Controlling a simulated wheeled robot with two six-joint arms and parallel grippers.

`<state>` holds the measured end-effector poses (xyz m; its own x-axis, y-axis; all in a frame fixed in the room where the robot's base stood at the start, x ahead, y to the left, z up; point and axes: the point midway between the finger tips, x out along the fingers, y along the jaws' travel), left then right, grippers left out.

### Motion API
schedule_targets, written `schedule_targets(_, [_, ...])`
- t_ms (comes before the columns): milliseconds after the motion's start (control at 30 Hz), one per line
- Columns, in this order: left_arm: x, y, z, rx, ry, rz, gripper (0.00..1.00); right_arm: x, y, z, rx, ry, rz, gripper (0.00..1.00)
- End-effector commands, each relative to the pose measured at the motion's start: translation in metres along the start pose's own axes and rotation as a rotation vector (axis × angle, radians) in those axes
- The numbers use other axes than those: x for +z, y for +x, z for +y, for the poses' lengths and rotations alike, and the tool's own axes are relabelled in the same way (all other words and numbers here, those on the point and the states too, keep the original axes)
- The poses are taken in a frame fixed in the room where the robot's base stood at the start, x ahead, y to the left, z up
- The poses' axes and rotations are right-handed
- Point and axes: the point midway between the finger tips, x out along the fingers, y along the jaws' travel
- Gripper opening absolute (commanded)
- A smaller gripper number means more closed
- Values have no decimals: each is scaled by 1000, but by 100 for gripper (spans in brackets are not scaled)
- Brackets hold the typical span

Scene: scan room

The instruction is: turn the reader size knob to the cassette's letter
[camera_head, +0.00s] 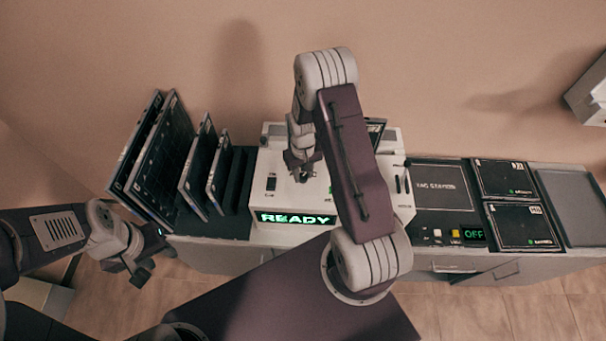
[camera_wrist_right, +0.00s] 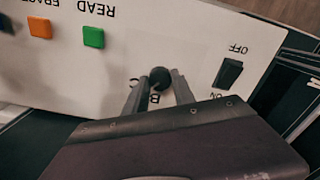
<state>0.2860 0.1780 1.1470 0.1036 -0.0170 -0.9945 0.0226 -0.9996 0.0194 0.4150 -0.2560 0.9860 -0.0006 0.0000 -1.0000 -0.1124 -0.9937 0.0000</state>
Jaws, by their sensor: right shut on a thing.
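The white reader (camera_head: 270,165) stands against the back wall, with a green READY display (camera_head: 296,218) on its front. My right gripper (camera_head: 301,172) is over the reader's top panel. In the right wrist view my right gripper (camera_wrist_right: 160,84) has its two fingers around the small dark size knob (camera_wrist_right: 160,77) and is shut on it. A printed letter B (camera_wrist_right: 154,98) shows beside the knob; other marks are partly hidden by the fingers, and the knob's pointer cannot be made out. My left gripper (camera_head: 141,272) hangs low at the left, apart from the reader; its jaw opening is unclear.
Dark cassettes (camera_head: 165,150) stand in a rack left of the reader. Two flat cassettes (camera_head: 505,178) lie on the right counter by a tag station (camera_head: 440,185) and an OFF display (camera_head: 474,234).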

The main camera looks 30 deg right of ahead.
Motion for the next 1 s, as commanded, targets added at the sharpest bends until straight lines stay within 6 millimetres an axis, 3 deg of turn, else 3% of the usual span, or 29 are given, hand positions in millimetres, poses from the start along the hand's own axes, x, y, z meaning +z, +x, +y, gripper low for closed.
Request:
schedule_targets(500, [1, 10, 0, 0, 0, 0, 39, -1, 0, 0, 1, -446, 3, 0])
schedule_targets(1000, [1, 13, 0, 0, 0, 0, 39, -1, 0, -1, 1, -647, 3, 0])
